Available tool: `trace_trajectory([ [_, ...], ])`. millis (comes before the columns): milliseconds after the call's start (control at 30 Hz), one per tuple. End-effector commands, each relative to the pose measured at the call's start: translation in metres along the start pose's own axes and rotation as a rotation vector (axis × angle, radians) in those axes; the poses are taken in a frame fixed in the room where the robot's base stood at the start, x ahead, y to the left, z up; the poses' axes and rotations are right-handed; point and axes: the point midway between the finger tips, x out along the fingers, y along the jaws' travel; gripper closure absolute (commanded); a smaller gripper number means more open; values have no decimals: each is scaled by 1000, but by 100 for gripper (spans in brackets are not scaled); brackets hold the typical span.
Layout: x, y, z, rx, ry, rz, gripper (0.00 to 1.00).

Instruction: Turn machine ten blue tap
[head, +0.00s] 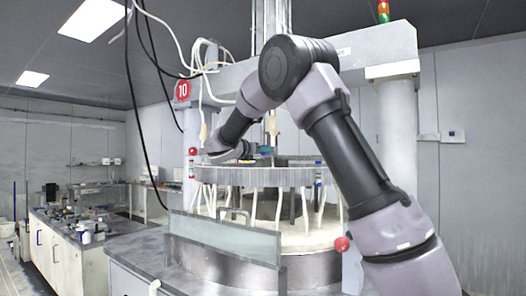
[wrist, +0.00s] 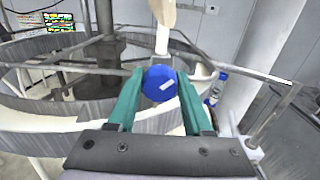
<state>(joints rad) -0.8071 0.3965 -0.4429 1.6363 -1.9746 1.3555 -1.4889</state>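The blue tap (wrist: 160,84) is a round blue knob with a small pale label, below a pale pipe or fitting in the wrist view. My gripper (wrist: 161,78) has its two teal fingers on either side of the tap, tips level with its left and right edges. I see no clear gap at either side, but cannot tell whether the fingers press on it. In the head view my arm reaches over the machine marked with a red number 10 sign (head: 182,91). My gripper is small and partly hidden there, above the round platen (head: 225,176).
Metal guard rails (wrist: 258,76) run close by on the right in the wrist view, with a pale column behind. A clear panel (head: 225,236) stands at the machine's front. A red knob (head: 342,244) is at the lower right. A cluttered bench (head: 62,262) stands at the left.

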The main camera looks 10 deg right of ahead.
Motion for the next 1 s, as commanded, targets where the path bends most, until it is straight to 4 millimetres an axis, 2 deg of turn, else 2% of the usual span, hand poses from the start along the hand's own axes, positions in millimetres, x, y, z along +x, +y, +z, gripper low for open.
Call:
trace_trajectory([
  [167,0,0,0,72,0,-1,100],
  [500,0,-1,0,422,1,-1,100],
  [867,0,-1,-1,463,1,-1,100],
  [900,0,-1,-1,463,1,-1,45],
  [967,0,-1,-1,463,1,-1,23],
  [1000,0,-1,-1,462,1,-1,19],
])
